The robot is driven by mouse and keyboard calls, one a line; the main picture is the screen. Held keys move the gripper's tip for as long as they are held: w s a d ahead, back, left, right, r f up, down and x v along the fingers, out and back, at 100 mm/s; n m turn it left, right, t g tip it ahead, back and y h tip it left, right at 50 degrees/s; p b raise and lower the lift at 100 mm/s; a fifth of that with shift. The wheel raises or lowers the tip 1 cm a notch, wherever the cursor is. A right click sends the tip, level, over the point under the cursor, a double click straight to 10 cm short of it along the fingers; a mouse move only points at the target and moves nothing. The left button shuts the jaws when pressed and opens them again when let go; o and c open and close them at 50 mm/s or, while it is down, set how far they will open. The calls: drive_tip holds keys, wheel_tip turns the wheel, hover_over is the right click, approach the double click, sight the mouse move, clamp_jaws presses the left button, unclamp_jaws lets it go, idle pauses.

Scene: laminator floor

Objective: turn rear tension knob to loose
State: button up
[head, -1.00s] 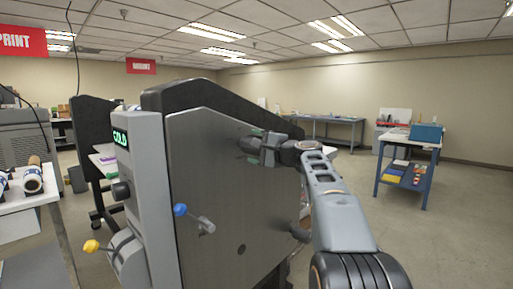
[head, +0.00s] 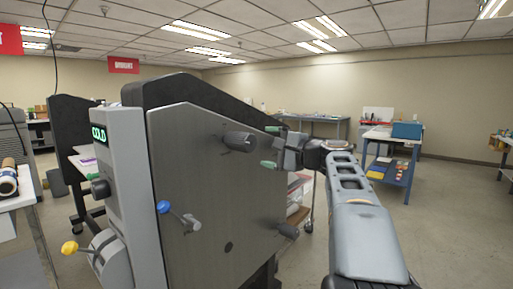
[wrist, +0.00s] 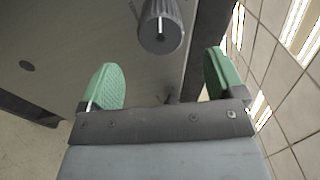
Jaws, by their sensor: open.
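The grey laminator side panel (head: 195,180) carries a dark ribbed knob (head: 240,141) near its top edge, and a second dark knob (head: 288,231) lower right. I cannot tell for certain which one is the rear tension knob. My gripper (head: 270,147) is open and empty just right of the upper knob, its green fingertips spread one above the other. In the wrist view the upper knob (wrist: 160,27), with a white pointer line, lies ahead of and roughly between the fingertips (wrist: 164,82), not touching them. Any loose or tight marking is not readable.
A blue-tipped lever (head: 163,207) and a yellow-tipped lever (head: 69,247) stick out from the laminator's front side. A display (head: 99,134) reads COLD. A table with a blue box (head: 407,130) stands back right. Floor (head: 450,230) on the right is clear.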

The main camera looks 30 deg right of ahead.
drive_tip(key=shift+v, duration=1.45)
wheel_tip(320, 180, down, 13)
drive_tip(key=s+n+g+h+p, duration=0.1)
drive_tip(key=g+h+p, duration=0.1)
drive_tip(key=g+h, duration=0.25)
drive_tip(key=s+a+f+n+g+p, duration=0.4)
drive_tip(key=s+a+f+g, duration=0.1)
drive_tip(key=a+f, duration=0.1)
drive_tip(key=s+a+n+g+h+p, duration=0.3)
drive_tip(key=s+a+n+p, duration=0.7)
drive_tip(key=s+a, duration=0.1)
drive_tip(key=shift+s+a, duration=0.35)
drive_tip(key=shift+a, duration=0.1)
